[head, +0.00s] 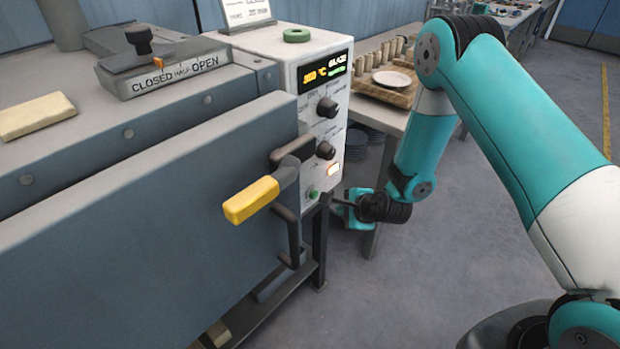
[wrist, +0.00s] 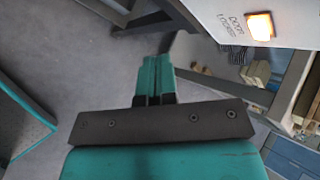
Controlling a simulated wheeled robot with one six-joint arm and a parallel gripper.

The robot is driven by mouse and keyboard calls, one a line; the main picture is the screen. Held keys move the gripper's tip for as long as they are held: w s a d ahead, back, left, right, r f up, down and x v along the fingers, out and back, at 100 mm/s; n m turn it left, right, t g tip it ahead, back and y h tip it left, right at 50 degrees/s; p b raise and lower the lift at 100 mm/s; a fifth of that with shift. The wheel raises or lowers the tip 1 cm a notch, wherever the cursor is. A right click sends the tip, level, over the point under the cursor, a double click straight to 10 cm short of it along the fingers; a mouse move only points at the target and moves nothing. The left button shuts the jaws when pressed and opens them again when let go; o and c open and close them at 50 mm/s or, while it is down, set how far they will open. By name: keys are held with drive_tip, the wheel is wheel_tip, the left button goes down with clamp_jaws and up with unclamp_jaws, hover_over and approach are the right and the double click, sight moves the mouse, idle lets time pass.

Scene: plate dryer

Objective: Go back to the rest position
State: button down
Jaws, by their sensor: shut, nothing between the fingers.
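My teal gripper (head: 338,207) is low beside the lower right corner of the control box (head: 309,75), near the machine's dark leg. In the wrist view my gripper (wrist: 155,62) shows its two teal fingers together, with nothing between them. The lit orange button (wrist: 260,26) of the box is ahead and to the right in that view. It also shows in the head view (head: 333,170), just above the gripper. I cannot tell whether the gripper touches the machine.
The dryer door (head: 140,240) has a yellow-handled lever (head: 251,200) sticking out left of my gripper. The grey floor (head: 410,290) in front is open.

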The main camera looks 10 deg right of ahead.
drive_tip(key=s+a+r+n+g+y, duration=0.1)
drive_tip(key=s+a+r+n, duration=0.25)
drive_tip(key=r, duration=0.35)
drive_tip(key=s+a+r+n+g, duration=0.2)
drive_tip(key=r+n, duration=0.3)
drive_tip(key=r, duration=0.2)
drive_tip(key=s+a+r+n+g+y, duration=0.1)
drive_tip(key=s+a+r+n, duration=0.1)
drive_tip(key=r+n, duration=0.35)
drive_tip(key=s+r+n+g, duration=0.2)
drive_tip(key=s+r+n, duration=0.4)
drive_tip(key=s, duration=0.5)
drive_tip(key=s+d+r+n+g+h, duration=0.1)
drive_tip(key=s+r+n, duration=0.4)
drive_tip(key=s, duration=0.6)
wheel_tip(320, 180, up, 3)
drive_tip(key=shift+d+f+n+g, duration=0.15)
drive_tip(key=shift+d+n+g, duration=0.2)
drive_tip(key=shift+g, duration=0.25)
